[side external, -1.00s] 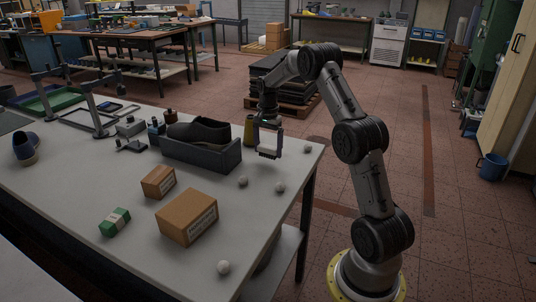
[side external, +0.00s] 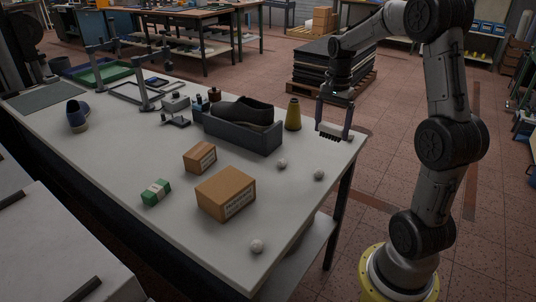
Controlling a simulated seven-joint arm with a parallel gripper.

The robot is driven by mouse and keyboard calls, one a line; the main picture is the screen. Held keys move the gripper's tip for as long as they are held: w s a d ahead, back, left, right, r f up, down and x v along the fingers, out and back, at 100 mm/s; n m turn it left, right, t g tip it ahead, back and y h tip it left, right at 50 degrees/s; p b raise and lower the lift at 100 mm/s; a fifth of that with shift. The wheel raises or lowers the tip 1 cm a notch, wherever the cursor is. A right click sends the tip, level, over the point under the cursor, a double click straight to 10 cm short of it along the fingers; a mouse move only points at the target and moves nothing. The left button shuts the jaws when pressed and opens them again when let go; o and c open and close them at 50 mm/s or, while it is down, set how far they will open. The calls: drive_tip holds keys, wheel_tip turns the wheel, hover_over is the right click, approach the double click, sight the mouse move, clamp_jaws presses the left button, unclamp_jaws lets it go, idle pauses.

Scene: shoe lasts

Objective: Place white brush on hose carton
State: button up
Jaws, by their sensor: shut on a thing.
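My gripper (side external: 334,124) is shut on the white brush (side external: 331,129), whose dark bristles hang downward. It holds the brush near the table's far right corner, apart from the cartons; the exact height is hard to judge. A larger brown carton (side external: 225,192) with a white label stands on the table, left of and nearer than my gripper. A smaller brown carton (side external: 200,157) stands behind and left of it. The print is too small to tell which is the hose carton. The visible tops of both cartons are bare.
A green-and-white box (side external: 156,193) lies left of the larger carton. The front right tabletop is mostly clear.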

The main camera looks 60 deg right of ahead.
drive_tip(key=shift+s+a, duration=0.25)
drive_tip(key=shift+s, duration=0.05)
drive_tip(key=w+a+r+n, duration=0.1)
drive_tip(key=a+r+n, duration=0.15)
drive_tip(key=a, duration=0.55)
drive_tip(key=w+a+r+n, duration=0.15)
drive_tip(key=a+n, duration=0.25)
drive_tip(key=a, duration=0.5)
drive_tip(key=w+a+r+n, duration=0.1)
drive_tip(key=a+r+n, duration=0.2)
drive_tip(key=a, duration=0.5)
hover_over(225, 183)
drive_tip(key=f, duration=0.9)
drive_tip(key=shift+s+f, duration=0.15)
drive_tip(key=shift+s, duration=0.05)
drive_tip(key=shift+w+f, duration=0.2)
drive_tip(key=shift+f, duration=1.55)
drive_tip(key=shift+f, duration=0.1)
drive_tip(key=o, duration=1)
drive_tip(key=shift+f, duration=0.1)
